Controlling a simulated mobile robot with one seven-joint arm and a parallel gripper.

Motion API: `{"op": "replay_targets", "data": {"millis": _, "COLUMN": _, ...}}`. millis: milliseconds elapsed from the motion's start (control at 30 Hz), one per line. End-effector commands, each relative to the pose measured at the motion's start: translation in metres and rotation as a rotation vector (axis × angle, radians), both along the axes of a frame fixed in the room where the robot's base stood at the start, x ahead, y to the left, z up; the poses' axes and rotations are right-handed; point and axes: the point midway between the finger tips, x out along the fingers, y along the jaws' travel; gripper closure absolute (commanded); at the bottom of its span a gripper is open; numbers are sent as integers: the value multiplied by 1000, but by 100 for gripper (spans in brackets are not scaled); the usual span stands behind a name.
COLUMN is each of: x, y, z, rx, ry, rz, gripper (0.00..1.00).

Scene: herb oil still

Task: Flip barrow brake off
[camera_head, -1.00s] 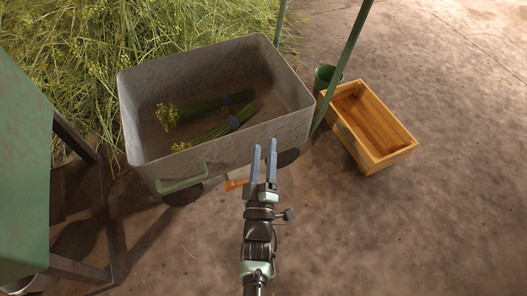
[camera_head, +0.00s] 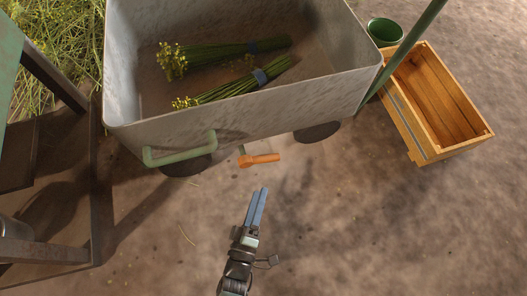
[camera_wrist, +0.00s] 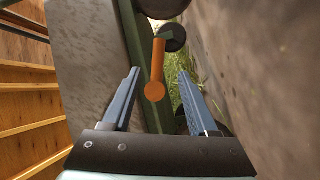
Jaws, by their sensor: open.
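The barrow (camera_head: 240,118) is a grey metal tub on dark wheels, with a green handle (camera_head: 180,153) on its near side. The brake lever (camera_head: 260,160) is a short orange bar low on that side, right of the handle. In the wrist view the orange lever (camera_wrist: 157,75) lies ahead, its rounded end between the finger lines and its far end at a dark round pivot. My gripper (camera_head: 258,207) is open and empty, below and apart from the lever in the head view. In the wrist view its two blue fingers (camera_wrist: 157,90) stand apart on either side of the lever's line.
Two bundles of yellow-flowered herbs (camera_head: 225,55) lie in the tub. A wooden crate (camera_head: 437,103) and a green bucket (camera_head: 384,31) stand to the right, by a green post (camera_head: 411,42). A dark frame (camera_head: 48,251) stands left. The floor in front is clear.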

Motion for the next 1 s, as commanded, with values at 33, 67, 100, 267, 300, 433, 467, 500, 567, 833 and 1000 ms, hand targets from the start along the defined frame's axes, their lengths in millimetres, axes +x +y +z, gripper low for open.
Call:
{"op": "replay_targets", "data": {"millis": 33, "x": 6, "y": -2, "z": 0, "rx": -1, "ry": -4, "rz": -1, "gripper": 41}}
{"op": "replay_targets", "data": {"millis": 67, "x": 10, "y": -3, "z": 0, "rx": -1, "ry": -4, "rz": -1, "gripper": 41}}
{"op": "replay_targets", "data": {"millis": 100, "x": 16, "y": -5, "z": 0, "rx": -1, "ry": -5, "rz": -1, "gripper": 41}}
{"op": "replay_targets", "data": {"millis": 267, "x": 48, "y": -12, "z": -1, "rx": -1, "ry": -7, "rz": -1, "gripper": 41}}
{"op": "replay_targets", "data": {"millis": 300, "x": 57, "y": -15, "z": -1, "rx": -2, "ry": -7, "rz": 0, "gripper": 41}}
{"op": "replay_targets", "data": {"millis": 433, "x": 83, "y": -21, "z": -2, "rx": -1, "ry": -7, "rz": 1, "gripper": 41}}
{"op": "replay_targets", "data": {"millis": 467, "x": 88, "y": -22, "z": -2, "rx": 0, "ry": -7, "rz": 1, "gripper": 41}}
{"op": "replay_targets", "data": {"millis": 500, "x": 95, "y": -24, "z": -2, "rx": 1, "ry": -6, "rz": 0, "gripper": 41}}
{"op": "replay_targets", "data": {"millis": 567, "x": 103, "y": -26, "z": -1, "rx": 0, "ry": -5, "rz": 1, "gripper": 41}}
{"op": "replay_targets", "data": {"millis": 833, "x": 123, "y": -30, "z": 1, "rx": 1, "ry": -2, "rz": 2, "gripper": 41}}
{"op": "replay_targets", "data": {"millis": 1000, "x": 123, "y": -30, "z": 2, "rx": 2, "ry": -2, "rz": 1, "gripper": 41}}
